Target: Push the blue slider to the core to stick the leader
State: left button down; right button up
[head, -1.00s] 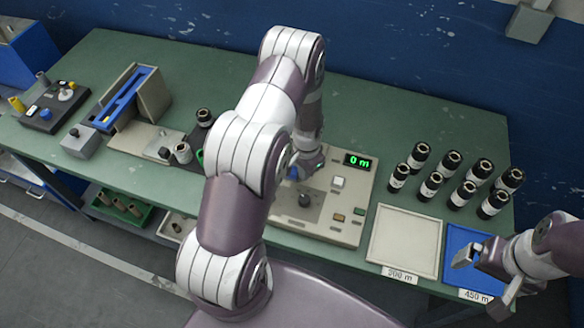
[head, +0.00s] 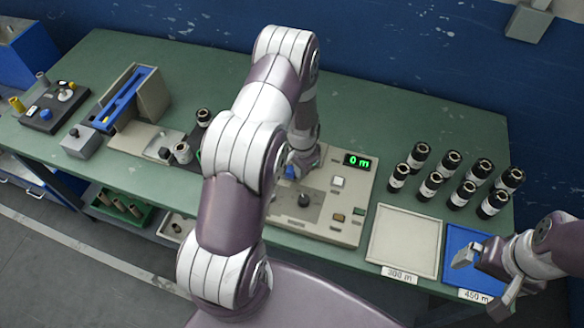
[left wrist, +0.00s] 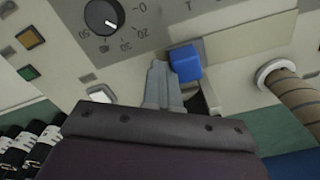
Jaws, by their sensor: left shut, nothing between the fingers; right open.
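The blue slider (left wrist: 185,63) is a small block on the beige machine panel (left wrist: 235,40) in the left wrist view. It also shows in the head view (head: 291,171), partly covered by my left arm. My left gripper (left wrist: 160,75) is shut and empty. Its fingertips are right beside the slider, on the side away from the core; I cannot tell whether they touch. The brown core (left wrist: 292,92) with a pale ring is at the right of the left wrist view. I cannot make out the leader. My right gripper (head: 476,258) is open and empty over the blue tray.
The machine has a dial (left wrist: 103,15), buttons and a green "0 m" display (head: 360,161). Several black rolls (head: 432,184) stand to the right, behind a white tray (head: 405,240) and a blue tray (head: 455,243).

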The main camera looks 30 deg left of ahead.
pick_arm(q)
jog(key=shift+s+a, duration=0.35)
jog(key=shift+a, duration=1.1)
jog(key=shift+s+a, duration=0.35)
jog(key=shift+a, duration=1.1)
jog(key=shift+s+a, duration=0.35)
jog(key=shift+a, duration=1.1)
jog(key=shift+w+d, duration=0.15)
jog(key=shift+d, duration=0.45)
jog(key=shift+r, duration=0.15)
notch_tip(320, 180, up, 8)
jog(key=p, duration=0.5)
jog(key=shift+p, duration=0.4)
